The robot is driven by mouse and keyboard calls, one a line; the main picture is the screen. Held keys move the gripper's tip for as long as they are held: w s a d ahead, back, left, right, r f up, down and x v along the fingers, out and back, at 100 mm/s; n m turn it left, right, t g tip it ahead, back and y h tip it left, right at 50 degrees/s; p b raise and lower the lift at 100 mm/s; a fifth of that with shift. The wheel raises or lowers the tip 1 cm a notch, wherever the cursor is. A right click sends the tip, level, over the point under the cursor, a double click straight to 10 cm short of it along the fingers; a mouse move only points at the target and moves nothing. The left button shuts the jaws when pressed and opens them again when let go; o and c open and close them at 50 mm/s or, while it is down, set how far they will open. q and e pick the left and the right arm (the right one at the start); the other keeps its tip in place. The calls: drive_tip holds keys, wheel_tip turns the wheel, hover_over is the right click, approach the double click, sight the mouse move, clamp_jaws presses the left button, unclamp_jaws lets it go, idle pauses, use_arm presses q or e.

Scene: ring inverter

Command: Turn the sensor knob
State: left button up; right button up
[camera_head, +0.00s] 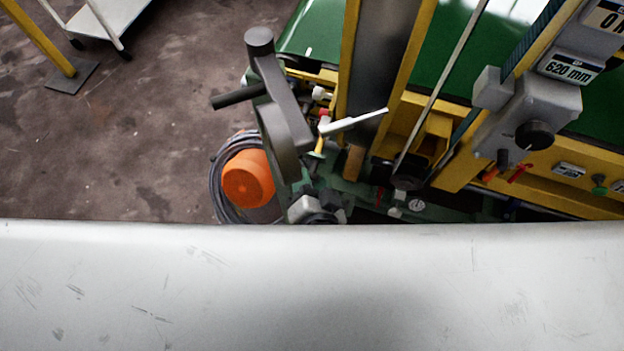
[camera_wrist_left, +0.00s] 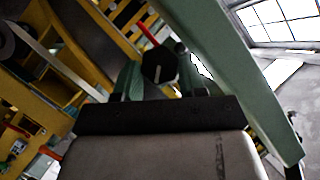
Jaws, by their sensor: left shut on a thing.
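My left gripper (camera_head: 318,207) shows small in the head view, at the edge of the pale scratched surface across the bottom, which hides part of it. In the left wrist view a dark, many-sided knob (camera_wrist_left: 159,65) sits between the fingers of the left gripper (camera_wrist_left: 162,84). The gripper is shut on this knob. Its marking does not show, so I cannot read that it is the sensor knob. Another black knob (camera_head: 535,135) is on the grey box under the 620 mm display (camera_head: 570,69). My right gripper is not in view.
Yellow machine frames (camera_head: 410,100) and a green belt (camera_head: 450,45) fill the right. A white handle (camera_head: 355,122) sticks out nearby. The brown floor (camera_head: 130,130) at the left is mostly clear.

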use_arm(q)
drive_tip(key=shift+f, duration=0.1)
drive_tip(key=m+y+b, duration=0.1)
drive_tip(key=m+t+y+b, duration=0.1)
drive_tip(key=b, duration=0.1)
drive_tip(key=f+t+y+b, duration=0.1)
drive_tip(key=y, duration=0.1)
drive_tip(key=shift+d+m+b, duration=0.3)
drive_tip(key=shift+m+b, duration=0.1)
drive_tip(key=shift+f+m+t+y+b, duration=0.1)
drive_tip(key=shift+m+t+y+b, duration=1.15)
drive_tip(key=shift+b, duration=0.25)
drive_tip(key=o, duration=0.6)
drive_tip(key=shift+o, duration=0.2)
